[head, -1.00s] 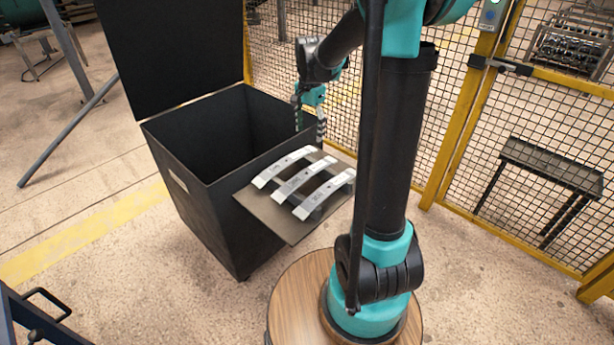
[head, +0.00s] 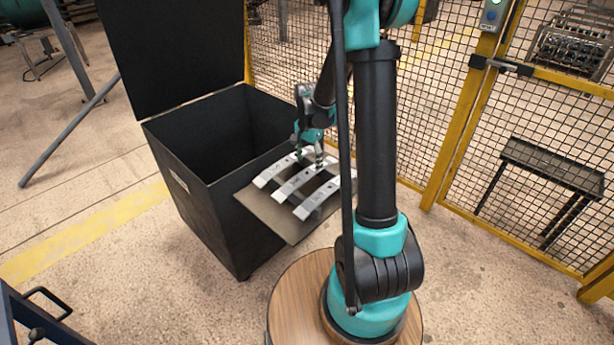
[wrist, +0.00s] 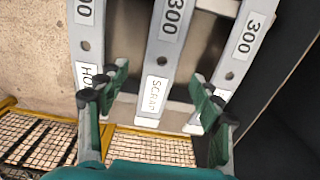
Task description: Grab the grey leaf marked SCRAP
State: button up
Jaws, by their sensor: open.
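Three grey curved leaves lie side by side on a flat plate (head: 262,212). The wrist view shows the middle leaf (wrist: 168,52) with a white SCRAP label near its lower end and a 300 label higher up. It is also the middle leaf (head: 297,183) in the head view. My gripper (wrist: 158,94) is open and empty, with its fingers on either side of the SCRAP end, apart from the leaf.
The left leaf (wrist: 86,42) has a partly hidden label starting HO. The right leaf (wrist: 240,50) has its lower label mostly hidden by a finger. A black open bin (head: 195,180) stands beside the plate. A yellow-framed mesh fence (head: 455,130) is behind.

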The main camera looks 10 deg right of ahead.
aim_at(307, 173)
jog(key=shift+s+a+f, duration=0.1)
jog(key=shift+f, duration=1)
jog(key=shift+a+f, duration=0.1)
jog(key=shift+f, duration=0.95)
grip_shut()
